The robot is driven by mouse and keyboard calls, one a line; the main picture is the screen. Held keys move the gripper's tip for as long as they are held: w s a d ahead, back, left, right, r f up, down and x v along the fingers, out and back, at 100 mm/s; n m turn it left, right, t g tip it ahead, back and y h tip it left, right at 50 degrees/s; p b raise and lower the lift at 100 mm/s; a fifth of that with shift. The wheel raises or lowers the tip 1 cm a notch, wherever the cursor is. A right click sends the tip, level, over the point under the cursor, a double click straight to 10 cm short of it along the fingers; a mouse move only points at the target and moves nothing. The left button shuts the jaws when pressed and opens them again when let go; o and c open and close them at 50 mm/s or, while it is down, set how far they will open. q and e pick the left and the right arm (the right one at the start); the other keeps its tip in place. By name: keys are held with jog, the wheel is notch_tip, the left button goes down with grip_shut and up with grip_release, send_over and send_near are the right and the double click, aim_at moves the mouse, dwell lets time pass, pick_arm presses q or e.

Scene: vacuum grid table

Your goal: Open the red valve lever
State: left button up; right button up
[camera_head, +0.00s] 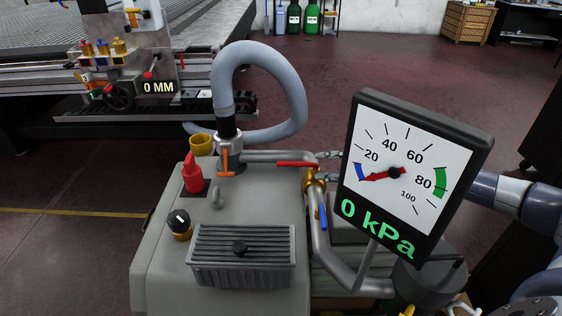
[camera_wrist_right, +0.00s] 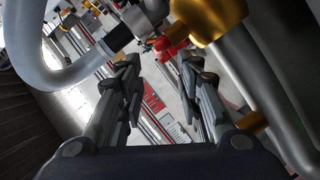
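The red valve lever (camera_head: 297,164) lies roughly level in the head view, pointing left from a brass valve (camera_head: 315,182) on a grey pipe. In the right wrist view, the red lever (camera_wrist_right: 172,50) shows just past the fingertips, beside the brass valve body (camera_wrist_right: 212,15). My right gripper (camera_head: 328,160) is close to the valve's right side, mostly hidden behind the gauge. In the wrist view its two fingers (camera_wrist_right: 160,65) are apart with nothing clamped between them. I cannot tell whether a finger touches the lever. My left gripper is not in view.
A gauge (camera_head: 410,165) reading 0 kPa stands right of the valve, in front of my right arm. A blue lever (camera_head: 323,217) hangs below. The grey pump housing (camera_head: 160,270) carries an orange handle (camera_head: 226,160), red knob (camera_head: 192,175) and thick hose (camera_head: 290,85).

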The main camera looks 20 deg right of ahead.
aim_at(298, 165)
jog(key=shift+w+a, duration=0.2)
jog(key=shift+a, duration=0.05)
jog(key=x, duration=0.9)
jog(key=shift+w+a+f, duration=0.1)
jog(key=shift+w+a, duration=0.2)
jog(key=shift+a, duration=0.1)
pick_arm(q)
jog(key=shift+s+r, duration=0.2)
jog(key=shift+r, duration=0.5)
pick_arm(e)
grip_shut()
